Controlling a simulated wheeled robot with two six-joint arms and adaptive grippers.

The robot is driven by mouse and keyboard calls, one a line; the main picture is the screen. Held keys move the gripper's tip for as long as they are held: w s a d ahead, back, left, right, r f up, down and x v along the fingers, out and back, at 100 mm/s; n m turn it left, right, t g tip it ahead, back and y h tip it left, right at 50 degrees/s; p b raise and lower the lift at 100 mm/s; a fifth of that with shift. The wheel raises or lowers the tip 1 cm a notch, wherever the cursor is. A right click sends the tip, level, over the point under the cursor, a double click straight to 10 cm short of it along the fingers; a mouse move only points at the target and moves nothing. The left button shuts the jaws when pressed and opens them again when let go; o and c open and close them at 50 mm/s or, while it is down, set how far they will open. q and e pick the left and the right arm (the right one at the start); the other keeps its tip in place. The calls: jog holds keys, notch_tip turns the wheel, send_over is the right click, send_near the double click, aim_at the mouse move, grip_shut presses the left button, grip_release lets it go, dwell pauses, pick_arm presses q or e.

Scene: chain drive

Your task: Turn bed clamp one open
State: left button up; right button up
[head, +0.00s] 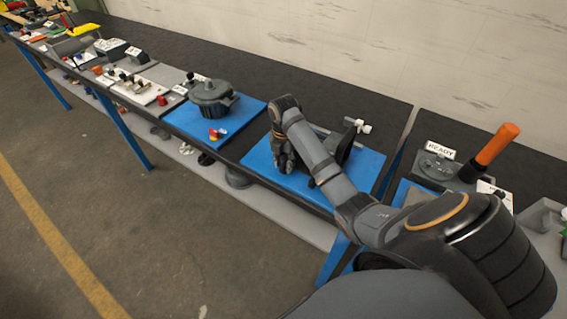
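My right arm comes in from the lower right and bends down over a blue mat (345,183) on the bench. My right gripper (284,166) points down at the left part of this mat. It is dark and small, and I cannot tell whether its fingers are open or shut or touch anything. A black upright bracket (343,150) with a white fitting (357,126) stands on the mat behind my forearm, which partly hides it. I cannot tell which part is bed clamp one. My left gripper is not in view.
A dark lidded pot (211,98) stands on another blue mat to the left, with small red and yellow pieces (217,134) before it. On the right are a READY sign (440,149) and an orange-handled lever (496,145). The floor (130,220) at lower left is clear.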

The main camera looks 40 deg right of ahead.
grip_shut()
